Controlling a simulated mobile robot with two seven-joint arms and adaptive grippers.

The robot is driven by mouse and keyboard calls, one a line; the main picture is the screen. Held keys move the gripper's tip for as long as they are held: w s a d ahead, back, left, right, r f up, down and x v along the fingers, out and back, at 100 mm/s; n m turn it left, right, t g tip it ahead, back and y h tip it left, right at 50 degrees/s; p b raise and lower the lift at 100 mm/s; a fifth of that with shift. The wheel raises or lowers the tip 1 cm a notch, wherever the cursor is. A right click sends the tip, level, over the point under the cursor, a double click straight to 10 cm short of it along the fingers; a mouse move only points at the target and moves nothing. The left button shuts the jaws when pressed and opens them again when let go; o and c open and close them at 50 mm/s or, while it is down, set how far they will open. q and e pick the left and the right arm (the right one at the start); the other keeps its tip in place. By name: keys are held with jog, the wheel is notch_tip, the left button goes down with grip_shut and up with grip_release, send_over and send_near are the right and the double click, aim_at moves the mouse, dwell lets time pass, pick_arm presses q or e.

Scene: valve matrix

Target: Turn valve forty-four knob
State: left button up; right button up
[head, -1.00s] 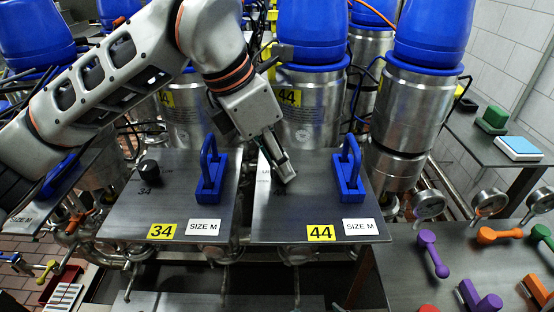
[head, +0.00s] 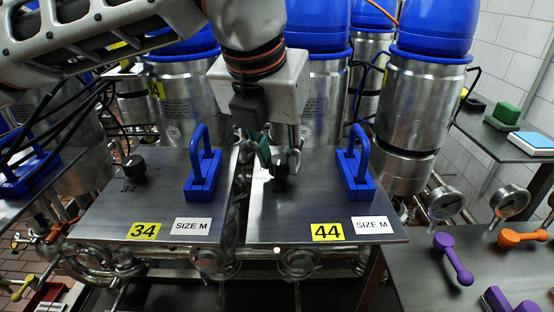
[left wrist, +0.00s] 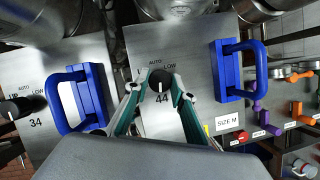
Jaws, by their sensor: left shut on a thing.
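The black valve 44 knob (head: 279,168) sits on the metal panel (head: 300,222) with the yellow 44 label (head: 327,232). My left gripper (head: 279,160) comes down from above and is shut on this knob. In the left wrist view the knob (left wrist: 160,84) lies between the two fingertips, with the number 44 just below it and the words AUTO and LOW above it. The knob's pointer is hard to read at this size. My right gripper is in neither view.
A blue handle (head: 354,172) stands right of the knob on the same panel. Another blue handle (head: 204,170) and a black knob (head: 134,167) stand on panel 34 to the left. Steel drums with blue tops (head: 427,90) stand behind. A side table (head: 420,275) holds purple and orange levers.

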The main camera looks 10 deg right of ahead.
pick_arm(q)
jog(key=shift+n+y, duration=0.3)
jog(key=shift+n, duration=0.4)
jog(key=o, duration=1.1)
jog(key=v, duration=1.2)
jog(key=shift+s, duration=0.2)
jog(key=shift+d, duration=0.1)
